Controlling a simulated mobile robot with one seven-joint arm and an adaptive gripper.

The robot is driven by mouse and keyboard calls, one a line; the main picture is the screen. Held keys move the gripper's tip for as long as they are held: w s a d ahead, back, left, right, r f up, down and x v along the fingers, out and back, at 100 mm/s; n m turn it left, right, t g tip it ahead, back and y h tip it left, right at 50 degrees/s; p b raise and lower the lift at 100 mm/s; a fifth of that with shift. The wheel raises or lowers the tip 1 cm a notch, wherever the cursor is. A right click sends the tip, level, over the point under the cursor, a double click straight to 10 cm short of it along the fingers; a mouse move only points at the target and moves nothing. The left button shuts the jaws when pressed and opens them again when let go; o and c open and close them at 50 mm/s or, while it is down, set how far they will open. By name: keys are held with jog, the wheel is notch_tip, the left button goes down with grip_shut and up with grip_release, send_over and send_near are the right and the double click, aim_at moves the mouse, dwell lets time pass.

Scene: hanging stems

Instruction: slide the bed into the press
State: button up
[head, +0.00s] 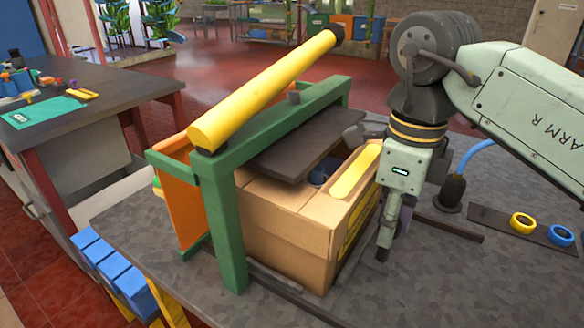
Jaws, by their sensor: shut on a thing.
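The press is a green frame (232,235) with a long yellow lever (265,90) slanting up to the right and a dark flat plate (315,143) hung inside it. A cardboard box (285,228) stands in the press, its left part under the plate and its right part sticking out toward my gripper. The bed beneath the box is mostly hidden, so I cannot tell its edges. My gripper (384,245) points down just right of the box and is shut. What lies between its fingers is largely hidden; it looks like part of the bed's near end.
An orange panel (182,208) stands at the press's left side. A dark strip with a yellow ring (522,222) and a blue ring (560,235) lies at right. A blue hose (478,150) rises from a dark fitting. Blue bins (108,268) hang off the front left edge.

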aim_at(368, 171)
jog(key=shift+w+a+r, duration=0.1)
jog(key=shift+w+a, duration=0.35)
jog(key=shift+a, duration=0.25)
jog(key=shift+w+a, duration=0.4)
jog(key=shift+a, duration=0.3)
jog(key=shift+w+a, duration=0.5)
jog(key=shift+a, duration=0.25)
jog(key=shift+d, duration=0.1)
jog(key=o, duration=2.2)
jog(key=shift+s+d, duration=0.15)
notch_tip(368, 171, up, 8)
jog(key=p, duration=0.6)
jog(key=shift+p, duration=0.4)
